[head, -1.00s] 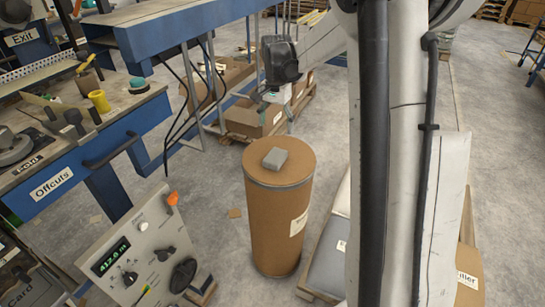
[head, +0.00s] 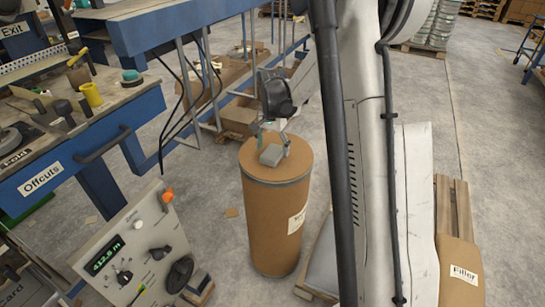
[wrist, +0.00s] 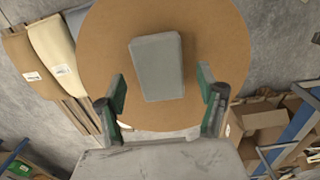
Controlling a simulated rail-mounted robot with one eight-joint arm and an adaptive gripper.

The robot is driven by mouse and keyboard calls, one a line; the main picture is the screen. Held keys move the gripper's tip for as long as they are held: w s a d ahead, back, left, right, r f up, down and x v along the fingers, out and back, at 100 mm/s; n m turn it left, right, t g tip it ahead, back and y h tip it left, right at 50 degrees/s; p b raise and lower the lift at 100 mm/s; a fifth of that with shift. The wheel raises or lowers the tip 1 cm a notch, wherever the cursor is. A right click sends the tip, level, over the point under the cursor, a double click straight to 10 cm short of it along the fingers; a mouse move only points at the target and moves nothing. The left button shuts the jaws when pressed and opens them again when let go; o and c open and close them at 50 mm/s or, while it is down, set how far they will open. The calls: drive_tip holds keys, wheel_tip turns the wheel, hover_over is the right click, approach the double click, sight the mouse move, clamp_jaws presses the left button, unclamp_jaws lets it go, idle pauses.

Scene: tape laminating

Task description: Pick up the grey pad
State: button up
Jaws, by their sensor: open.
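The grey pad (head: 271,154) is a small flat block lying on the round lid of the brown drum (head: 273,230). In the wrist view the grey pad (wrist: 158,66) lies on the lid (wrist: 215,50), ahead of my fingertips. My gripper (head: 272,135) is just above the lid at the pad. In the wrist view my gripper (wrist: 160,90) is open, with a green-padded finger on each side of the pad's near end. The fingers look apart from the pad; their exact height over it is hard to tell.
A blue-framed bench labelled Offcuts (head: 45,178) stands at the left. A control panel (head: 135,250) with a lit readout is in front of it. Cardboard boxes (wrist: 262,125) lie behind the drum. Filler sacks (head: 462,275) on a pallet are at the right.

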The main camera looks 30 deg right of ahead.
wheel_tip(320, 180, down, 3)
drive_tip(key=shift+r, duration=0.2)
drive_tip(key=c, duration=1.3)
drive_tip(key=shift+o, duration=0.2)
drive_tip(key=shift+r, duration=0.1)
